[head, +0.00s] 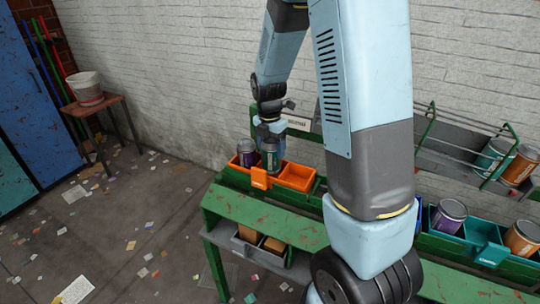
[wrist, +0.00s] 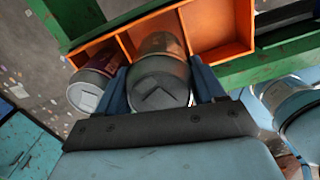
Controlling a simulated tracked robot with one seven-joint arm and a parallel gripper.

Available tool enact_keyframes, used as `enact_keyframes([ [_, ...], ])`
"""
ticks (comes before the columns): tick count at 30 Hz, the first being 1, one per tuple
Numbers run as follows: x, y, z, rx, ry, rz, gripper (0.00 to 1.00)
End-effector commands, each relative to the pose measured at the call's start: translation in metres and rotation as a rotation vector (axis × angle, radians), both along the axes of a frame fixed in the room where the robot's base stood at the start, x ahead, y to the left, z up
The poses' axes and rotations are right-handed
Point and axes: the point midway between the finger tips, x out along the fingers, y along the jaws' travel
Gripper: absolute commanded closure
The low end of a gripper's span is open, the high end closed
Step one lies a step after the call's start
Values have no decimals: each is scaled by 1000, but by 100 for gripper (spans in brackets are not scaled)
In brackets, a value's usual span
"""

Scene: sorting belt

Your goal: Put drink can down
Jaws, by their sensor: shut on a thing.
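My gripper (head: 270,136) is shut on a green drink can (head: 269,157), pointing down over the orange tray (head: 298,177). In the wrist view the held can (wrist: 160,82) sits between my two blue fingers, seen from its end. Its far end reaches toward or into a middle compartment of the orange tray (wrist: 190,58). I cannot tell whether it touches the tray floor. A purple can (head: 247,153) stands at the tray's left end, close beside the held can; it also shows in the wrist view (wrist: 92,85). The right compartment looks empty.
The tray sits on a green bench (head: 262,215). A teal tray (head: 488,254) with a purple can (head: 449,216) and an orange can (head: 522,238) stands to the right. A wire rack (head: 460,150) holds more cans. Boxes lie on the lower shelf.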

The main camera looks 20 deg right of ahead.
Motion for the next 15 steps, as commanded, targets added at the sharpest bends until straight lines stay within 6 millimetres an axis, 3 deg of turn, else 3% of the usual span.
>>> enact_keyframes([
  [8,3,0,-32,-1,3,1,64],
  [15,3,0,-34,-1,1,0,64],
])
